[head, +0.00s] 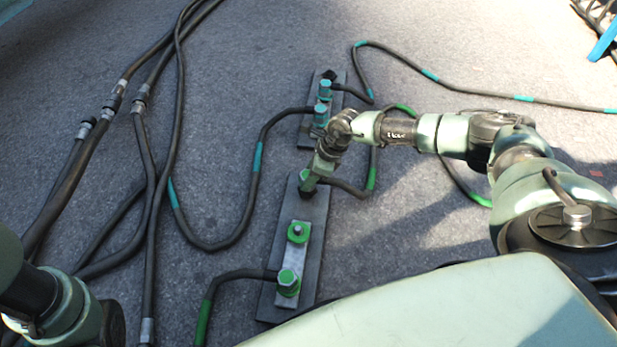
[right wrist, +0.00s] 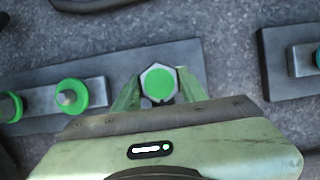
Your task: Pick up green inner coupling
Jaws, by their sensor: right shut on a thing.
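The green inner coupling (right wrist: 158,83) shows in the right wrist view as a hexagonal grey cap with a bright green top, between the two fingers. My right gripper (head: 311,180) is shut on it, at the far end of the nearer dark plate (head: 308,215). In the head view the gripper hides most of the coupling, and a black cable with a green band runs off to its right. I cannot tell whether it is seated or slightly raised. Only links of my left arm show at lower left; its gripper is out of view.
A second green coupling (head: 288,281) with a cable stands at the plate's near end. A bare green-ringed post (head: 298,232) is between them. A farther plate holds teal couplings (head: 322,115). Thick black cables (head: 150,200) lie on the left; asphalt is open beyond.

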